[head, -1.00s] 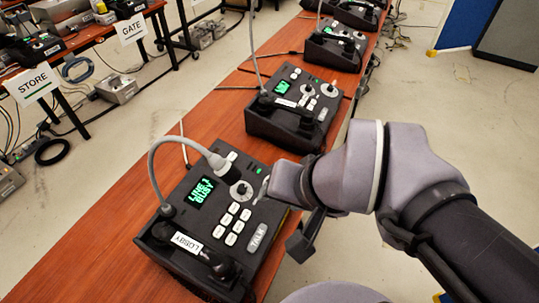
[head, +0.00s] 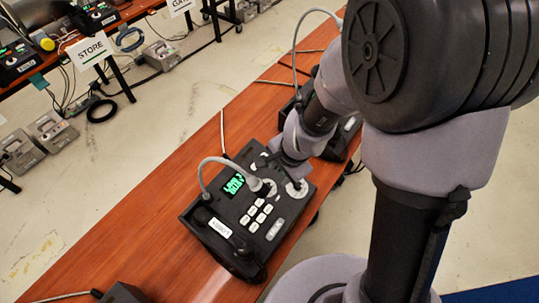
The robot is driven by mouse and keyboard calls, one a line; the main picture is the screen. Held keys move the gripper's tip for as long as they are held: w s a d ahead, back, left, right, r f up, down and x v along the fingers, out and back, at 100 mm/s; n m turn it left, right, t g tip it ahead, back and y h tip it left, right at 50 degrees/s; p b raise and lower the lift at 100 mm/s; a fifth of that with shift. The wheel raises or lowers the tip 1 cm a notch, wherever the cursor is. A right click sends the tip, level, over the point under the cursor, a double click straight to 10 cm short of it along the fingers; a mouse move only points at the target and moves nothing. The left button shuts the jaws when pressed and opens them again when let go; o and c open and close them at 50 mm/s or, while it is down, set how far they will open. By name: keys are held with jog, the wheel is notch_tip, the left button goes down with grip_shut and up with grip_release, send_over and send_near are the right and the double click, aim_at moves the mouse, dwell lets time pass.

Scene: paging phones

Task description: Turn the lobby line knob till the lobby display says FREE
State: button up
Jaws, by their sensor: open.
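The lobby phone (head: 205,215) is a black desk unit on the wooden table, with a white label (head: 220,228) on its handset side. Its green display (head: 232,184) shows lit characters too small to read. A pale dial plate (head: 270,187) lies beside the gooseneck microphone head. A second pale dial plate (head: 299,190) lies near the unit's far right corner, under my gripper (head: 293,178). My gripper points down at this second plate, open. The knob there is mostly hidden, and I cannot tell whether the fingers touch it.
The grey gooseneck (head: 222,160) arches over the lobby phone's left side. Another phone (head: 340,140) stands behind, partly covered by my arm. A STORE sign (head: 92,48) hangs on the table at back left. Bare wooden tabletop (head: 130,245) lies left.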

aim_at(269, 186)
jog(key=b+x, duration=0.8)
jog(key=x, duration=0.6)
jog(key=shift+a+f, duration=0.1)
jog(key=shift+f, duration=0.05)
jog(key=shift+w, duration=0.1)
jog(key=shift+c, duration=0.3)
grip_shut()
